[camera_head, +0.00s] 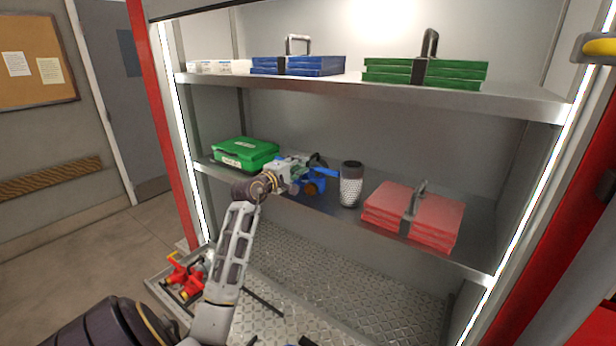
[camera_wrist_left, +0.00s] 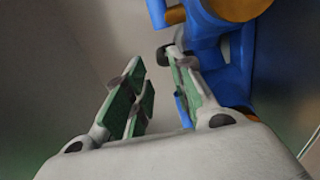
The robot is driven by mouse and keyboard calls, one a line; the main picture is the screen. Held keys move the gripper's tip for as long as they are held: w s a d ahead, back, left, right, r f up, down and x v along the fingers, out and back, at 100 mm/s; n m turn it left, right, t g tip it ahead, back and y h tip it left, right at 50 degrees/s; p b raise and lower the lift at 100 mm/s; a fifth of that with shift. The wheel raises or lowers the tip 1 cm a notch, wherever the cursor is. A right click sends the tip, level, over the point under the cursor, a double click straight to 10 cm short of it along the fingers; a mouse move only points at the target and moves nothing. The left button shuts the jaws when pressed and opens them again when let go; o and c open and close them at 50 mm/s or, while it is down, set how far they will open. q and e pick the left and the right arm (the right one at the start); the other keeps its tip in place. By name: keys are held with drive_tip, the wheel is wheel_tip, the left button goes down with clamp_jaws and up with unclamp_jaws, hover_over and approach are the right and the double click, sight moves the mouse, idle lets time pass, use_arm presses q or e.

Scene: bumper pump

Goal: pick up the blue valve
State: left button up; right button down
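The blue valve (camera_head: 325,174) is on the middle shelf, partly hidden behind my left gripper (camera_head: 308,168). It has blue arms and brass-coloured round parts. In the left wrist view the valve (camera_wrist_left: 228,75) fills the upper right, cut off by the frame's edge. My left gripper (camera_wrist_left: 156,68) is open there, with a visible gap between its green-padded fingers. The right-hand finger overlaps the valve's blue body; I cannot tell whether they touch. Most of the valve lies to the right of the fingers. My right gripper is not in view.
On the middle shelf (camera_head: 345,215) stand a green case (camera_head: 245,152) to the left, a dark-topped canister (camera_head: 351,187) close right of the valve, and red cases (camera_head: 400,212) further right. The upper shelf (camera_head: 350,88) overhangs. Red fittings (camera_head: 185,277) lie in a tray below.

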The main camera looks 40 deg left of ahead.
sight(314, 155)
use_arm(q)
drive_tip(key=shift+w+a+p, duration=0.2)
drive_tip(key=shift+w+p, duration=0.15)
drive_tip(key=shift+w, duration=1.5)
drive_tip(key=shift+w, duration=0.1)
drive_tip(key=shift+w+a+p, duration=0.15)
drive_tip(key=shift+w+p, duration=0.2)
drive_tip(key=shift+w, duration=0.75)
drive_tip(key=shift+w+a, duration=0.15)
drive_tip(key=shift+w, duration=1.05)
drive_tip(key=shift+w+p, duration=0.3)
drive_tip(key=shift+f, duration=0.1)
drive_tip(key=shift+c, duration=0.5)
